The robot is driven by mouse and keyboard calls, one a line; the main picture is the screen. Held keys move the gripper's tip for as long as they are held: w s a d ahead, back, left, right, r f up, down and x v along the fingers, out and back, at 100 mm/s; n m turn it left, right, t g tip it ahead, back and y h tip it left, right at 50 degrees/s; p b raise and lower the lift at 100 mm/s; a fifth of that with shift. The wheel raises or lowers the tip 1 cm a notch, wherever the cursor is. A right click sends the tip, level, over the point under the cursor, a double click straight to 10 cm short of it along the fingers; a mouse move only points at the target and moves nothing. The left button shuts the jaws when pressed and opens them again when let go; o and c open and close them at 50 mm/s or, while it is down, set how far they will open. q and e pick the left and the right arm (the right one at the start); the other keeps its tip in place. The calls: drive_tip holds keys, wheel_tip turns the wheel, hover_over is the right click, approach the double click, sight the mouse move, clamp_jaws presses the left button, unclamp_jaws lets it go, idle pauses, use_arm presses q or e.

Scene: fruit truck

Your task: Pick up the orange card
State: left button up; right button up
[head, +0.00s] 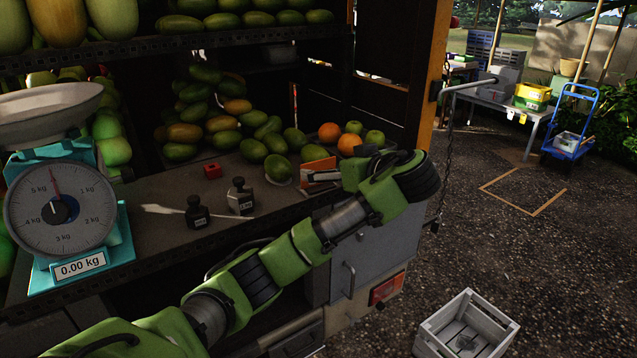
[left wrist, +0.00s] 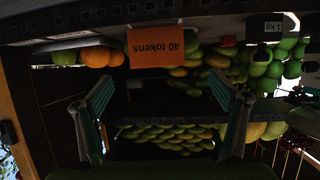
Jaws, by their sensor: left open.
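The orange card (head: 313,153) stands on the truck's shelf near its right end, partly hidden by my left gripper. In the left wrist view, which is upside down, the card (left wrist: 155,47) shows its face with "40 tokens" on it. My left gripper (head: 310,178) is at the shelf's front edge, just in front of the card. Its two fingers are spread wide in the left wrist view (left wrist: 160,88), with nothing between them. The card appears beyond the fingertips, apart from them. My right gripper is not in view.
Oranges (head: 329,133) and green fruit lie right behind the card, with mangoes (head: 277,168) to its left. A white crate (head: 466,328) is on the ground.

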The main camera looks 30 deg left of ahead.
sight(319, 168)
use_arm(q)
drive_tip(key=p+x, duration=0.1)
drive_tip(key=x, duration=0.3)
drive_tip(key=shift+w+a, duration=0.1)
drive_tip(key=shift+a, duration=0.1)
drive_tip(key=p+x, duration=0.2)
drive_tip(key=x, duration=0.2)
drive_tip(key=shift+w+a+f+p, duration=0.1)
drive_tip(key=shift+w+f+p, duration=0.3)
drive_tip(key=shift+f, duration=0.15)
drive_tip(key=c, duration=1.2)
